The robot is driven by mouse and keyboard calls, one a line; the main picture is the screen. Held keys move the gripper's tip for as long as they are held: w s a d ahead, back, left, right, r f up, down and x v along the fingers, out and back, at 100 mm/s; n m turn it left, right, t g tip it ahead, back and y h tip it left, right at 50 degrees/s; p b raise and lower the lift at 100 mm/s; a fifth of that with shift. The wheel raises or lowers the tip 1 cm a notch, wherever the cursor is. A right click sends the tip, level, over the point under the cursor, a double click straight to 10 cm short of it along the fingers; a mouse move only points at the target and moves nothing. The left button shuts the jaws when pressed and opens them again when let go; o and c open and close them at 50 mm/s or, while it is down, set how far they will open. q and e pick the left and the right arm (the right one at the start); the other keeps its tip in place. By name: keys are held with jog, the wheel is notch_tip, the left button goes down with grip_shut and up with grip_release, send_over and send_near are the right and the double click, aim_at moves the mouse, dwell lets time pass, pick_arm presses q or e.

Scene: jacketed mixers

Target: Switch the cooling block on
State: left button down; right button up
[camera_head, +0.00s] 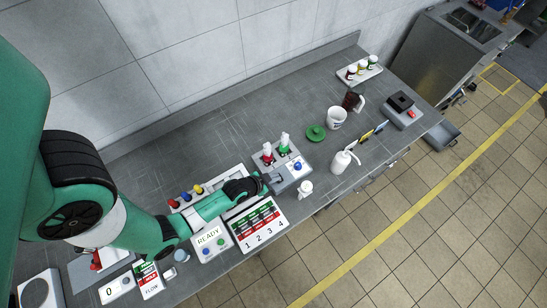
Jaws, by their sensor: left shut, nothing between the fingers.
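My left gripper (265,185) is shut and empty, low over the bench at the left edge of a light grey unit (292,177). This unit has a blue button (298,166) and holds a red vessel (267,154) and a green vessel (284,145), both upright with pale tops. I cannot tell whether the fingertips touch it. A grey box (402,117) with a black block (401,101) and a red button (411,115) stands at the right end of the bench. No readable label shows which unit is the cooling block. My right gripper is out of view.
A white squeeze bottle (341,161), white cup (336,118), green lid (316,133) and small white jar (305,188) stand to the right. The back middle bench is clear.

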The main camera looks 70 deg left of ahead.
pick_arm(q)
jog(key=shift+d, duration=0.2)
jog(key=shift+w+r, duration=0.1)
notch_tip(320, 180, up, 4)
jog(key=p, duration=0.4)
jog(key=shift+d+r+p, duration=0.15)
jog(key=shift+r+p, duration=0.1)
jog(key=shift+p, duration=0.05)
jog(key=p+v, duration=0.1)
jog(key=v, duration=0.8)
jog(key=shift+s+d, duration=0.3)
